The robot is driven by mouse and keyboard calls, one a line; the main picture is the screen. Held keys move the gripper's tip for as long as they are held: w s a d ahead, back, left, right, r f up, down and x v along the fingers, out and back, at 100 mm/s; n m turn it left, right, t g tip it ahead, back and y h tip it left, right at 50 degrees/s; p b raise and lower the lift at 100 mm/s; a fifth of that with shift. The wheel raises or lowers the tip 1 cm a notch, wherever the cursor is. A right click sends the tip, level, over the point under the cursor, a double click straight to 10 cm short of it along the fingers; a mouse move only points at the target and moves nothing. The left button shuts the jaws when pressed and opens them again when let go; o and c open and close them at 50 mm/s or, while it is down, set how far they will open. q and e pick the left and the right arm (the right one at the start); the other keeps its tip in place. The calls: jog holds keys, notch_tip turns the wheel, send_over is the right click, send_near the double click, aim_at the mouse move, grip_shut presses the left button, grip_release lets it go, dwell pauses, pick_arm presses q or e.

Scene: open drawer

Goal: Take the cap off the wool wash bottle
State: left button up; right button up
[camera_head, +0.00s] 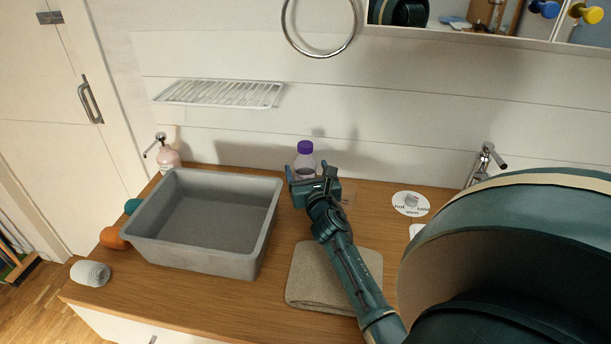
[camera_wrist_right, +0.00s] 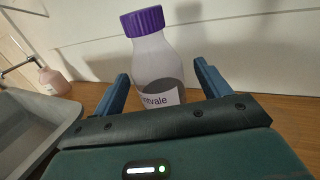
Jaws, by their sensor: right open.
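The bottle (camera_head: 304,162) stands upright on the wooden counter near the wall, with a purple cap (camera_head: 305,147) on its top. In the right wrist view the bottle (camera_wrist_right: 158,68) has a clear body, a white label partly reading "tvale", and the ribbed purple cap (camera_wrist_right: 143,21). My right gripper (camera_head: 314,174) is open just in front of the bottle. In the right wrist view its two fingers (camera_wrist_right: 160,85) appear to either side of the bottle's lower body, below the cap. Whether they touch it I cannot tell. My left gripper is not in view.
A grey basin (camera_head: 262,222) sits left of my right arm, with a pink pump bottle (camera_head: 169,158) behind it. A folded beige towel (camera_head: 306,281) lies beneath my forearm. A round white sign (camera_head: 411,204) and a faucet (camera_head: 486,160) are to the right.

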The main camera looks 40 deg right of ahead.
jog(key=shift+x, duration=1.95)
jog(key=shift+a+f, duration=0.1)
jog(key=shift+c, duration=0.5)
jog(key=c, duration=1.1)
notch_tip(320, 180, up, 10)
jog(key=p, duration=0.3)
jog(key=o, duration=0.6)
jog(key=c, duration=1)
